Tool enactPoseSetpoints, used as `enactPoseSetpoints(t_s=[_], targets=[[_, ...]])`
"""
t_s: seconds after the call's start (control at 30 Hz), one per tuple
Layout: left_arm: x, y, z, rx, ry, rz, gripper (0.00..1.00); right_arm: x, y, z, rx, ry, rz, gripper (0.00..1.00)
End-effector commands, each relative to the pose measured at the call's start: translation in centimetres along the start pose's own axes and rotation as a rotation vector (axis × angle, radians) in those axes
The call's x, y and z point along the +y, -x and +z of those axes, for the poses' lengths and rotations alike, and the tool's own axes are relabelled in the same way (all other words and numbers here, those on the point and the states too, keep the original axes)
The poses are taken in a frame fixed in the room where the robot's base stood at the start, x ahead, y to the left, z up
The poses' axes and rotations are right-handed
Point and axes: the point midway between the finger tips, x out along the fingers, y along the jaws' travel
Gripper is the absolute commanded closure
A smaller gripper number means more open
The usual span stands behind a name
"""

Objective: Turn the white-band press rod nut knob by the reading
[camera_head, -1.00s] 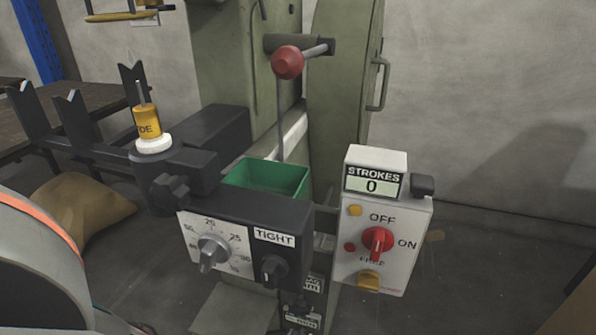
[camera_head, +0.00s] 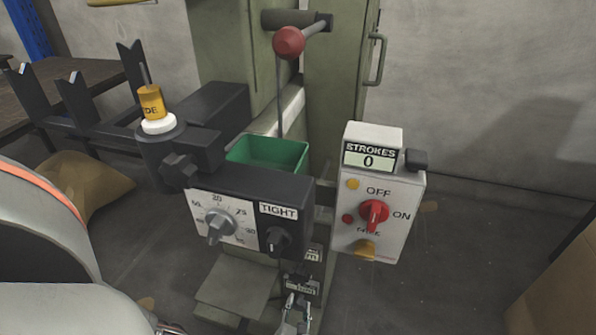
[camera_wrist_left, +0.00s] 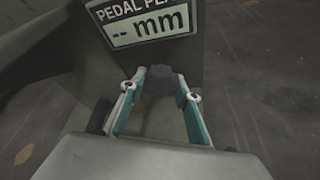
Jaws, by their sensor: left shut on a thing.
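The green press (camera_head: 338,110) stands in the middle of the head view. Low on it is a small labelled box (camera_head: 301,287), partly hidden. My left gripper (camera_head: 291,303) is at this box, at the bottom edge of the head view. In the left wrist view a display plate (camera_wrist_left: 148,22) starts with "PEDAL PL" and reads "-- mm". Below it a dark faceted knob (camera_wrist_left: 159,80) sits between the two fingers of my left gripper (camera_wrist_left: 155,92), which is shut on it. My right gripper is not in view.
Above are a dial (camera_head: 218,224), a "TIGHT" switch (camera_head: 279,241), a green bin (camera_head: 268,150) and a red-ball lever (camera_head: 288,41). A control box (camera_head: 380,190) with a red switch reads "STROKES 0". A yellow piece (camera_head: 151,101) stands on a white ring (camera_head: 158,124).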

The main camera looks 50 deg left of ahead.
Motion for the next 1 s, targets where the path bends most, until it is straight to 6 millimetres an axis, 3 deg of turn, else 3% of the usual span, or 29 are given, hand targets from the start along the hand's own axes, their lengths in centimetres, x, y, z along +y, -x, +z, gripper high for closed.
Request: enactPoseSetpoints(t_s=[0.53, 0.57, 0.63, 1.0], targets=[[0.08, -0.13, 0.1, -0.002, -0.03, 0.014, 0.9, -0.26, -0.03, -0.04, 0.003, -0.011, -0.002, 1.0], [0.08, -0.13, 0.1, -0.002, -0.03, 0.014, 0.66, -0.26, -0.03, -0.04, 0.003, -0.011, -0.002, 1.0], [0.07, -0.13, 0.1, -0.002, -0.029, 0.013, 0.51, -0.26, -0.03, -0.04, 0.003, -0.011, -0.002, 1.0], [-0.01, 0.1, 0.02, -0.001, -0.028, 0.012, 0.51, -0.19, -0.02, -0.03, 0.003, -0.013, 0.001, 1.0]])
